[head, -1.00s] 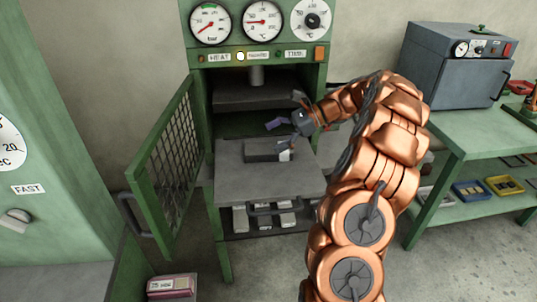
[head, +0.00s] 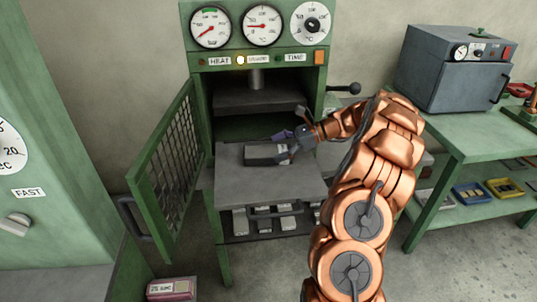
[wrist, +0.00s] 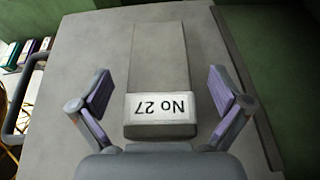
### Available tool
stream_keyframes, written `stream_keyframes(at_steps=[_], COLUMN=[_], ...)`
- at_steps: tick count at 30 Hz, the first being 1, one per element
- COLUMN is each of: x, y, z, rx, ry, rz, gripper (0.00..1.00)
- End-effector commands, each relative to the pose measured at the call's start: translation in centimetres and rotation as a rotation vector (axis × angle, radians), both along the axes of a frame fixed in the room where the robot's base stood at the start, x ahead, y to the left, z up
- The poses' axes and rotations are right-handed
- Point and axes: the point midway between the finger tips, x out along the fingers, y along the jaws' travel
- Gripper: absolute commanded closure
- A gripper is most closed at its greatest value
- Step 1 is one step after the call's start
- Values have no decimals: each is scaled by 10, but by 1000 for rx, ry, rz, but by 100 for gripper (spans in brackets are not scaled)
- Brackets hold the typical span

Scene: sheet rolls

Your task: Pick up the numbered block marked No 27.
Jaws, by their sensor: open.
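The dark grey block with a white end label reading No 27 (wrist: 160,65) lies on the grey plate (wrist: 75,60) of the green press. In the head view the block (head: 260,154) is partly hidden by my gripper (head: 291,146). In the wrist view my gripper (wrist: 157,95) is open, with one purple-padded finger on each side of the block's labelled end. Gaps show between both pads and the block. The label appears upside down in the wrist view.
The mesh door (head: 170,170) of the press stands open at the left. An upper plate (head: 258,98) hangs above the lower one. Several light blocks (head: 265,221) lie on a shelf below. A green table with a grey oven (head: 455,70) stands at the right.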

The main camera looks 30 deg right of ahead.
Motion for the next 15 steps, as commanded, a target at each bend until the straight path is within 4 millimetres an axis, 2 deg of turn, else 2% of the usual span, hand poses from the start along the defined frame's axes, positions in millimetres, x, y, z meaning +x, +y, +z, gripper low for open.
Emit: stream_keyframes(at_steps=[6,13,15], x=[10,11,11], y=[23,24,24], z=[-11,-13,-12], rx=[2,0,0], ry=[3,0,0], rz=[3,1,1], gripper=[0,0,5])
